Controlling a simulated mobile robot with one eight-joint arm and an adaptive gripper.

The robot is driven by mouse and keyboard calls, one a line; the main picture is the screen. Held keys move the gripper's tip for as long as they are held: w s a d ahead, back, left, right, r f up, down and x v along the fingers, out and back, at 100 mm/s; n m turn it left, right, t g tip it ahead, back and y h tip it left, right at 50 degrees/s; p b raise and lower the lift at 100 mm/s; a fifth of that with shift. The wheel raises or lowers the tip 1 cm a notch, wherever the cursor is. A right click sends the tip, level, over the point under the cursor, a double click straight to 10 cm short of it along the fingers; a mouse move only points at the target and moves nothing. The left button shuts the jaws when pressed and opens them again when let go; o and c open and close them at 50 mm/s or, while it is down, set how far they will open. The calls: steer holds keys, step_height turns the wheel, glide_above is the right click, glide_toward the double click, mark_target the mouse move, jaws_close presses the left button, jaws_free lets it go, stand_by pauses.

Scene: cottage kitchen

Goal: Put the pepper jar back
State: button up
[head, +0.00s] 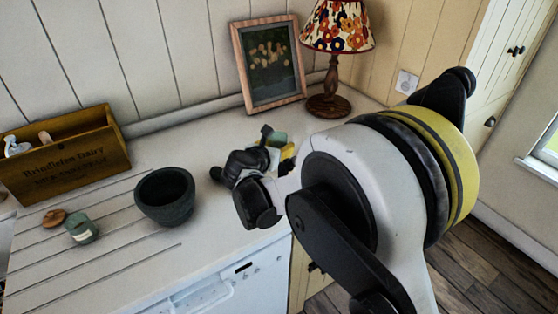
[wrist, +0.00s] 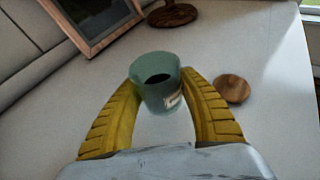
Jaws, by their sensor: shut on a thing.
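A green jar with a pale label (wrist: 158,82) stands between the yellow fingers of my gripper (wrist: 160,90), which is shut on it. Its top is open and dark inside. The jar also shows in the head view (head: 279,139), partly hidden by my gripper (head: 277,149), over the counter below the picture frame. I cannot tell if its base touches the counter. A round wooden lid (wrist: 231,88) lies on the counter to its right in the wrist view. A second green jar (head: 82,230) is at the left of the head view, with a wooden lid (head: 53,218) beside it.
A dark stone bowl (head: 164,195) stands between the second jar and my gripper. A wooden crate (head: 66,152) is at the back left. A picture frame (head: 269,65) and a lamp (head: 335,45) stand at the back. The grooved counter (head: 120,255) is bare in front of the bowl.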

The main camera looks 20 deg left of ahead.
steer(key=shift+f+b, duration=1)
steer(key=shift+f, duration=1)
steer(key=shift+f, duration=0.1)
steer(key=shift+a+f, duration=0.1)
steer(key=shift+f, duration=0.1)
steer(key=o, duration=1.2)
steer(key=shift+r, duration=0.1)
steer(key=shift+c, duration=0.2)
steer(key=shift+r, duration=0.1)
steer(key=shift+s+r, duration=0.2)
steer(key=shift+r, duration=0.05)
steer(key=p+v, duration=0.3)
steer(key=v, duration=0.8)
steer(key=shift+s+p, duration=0.25)
steer(key=shift+p, duration=0.05)
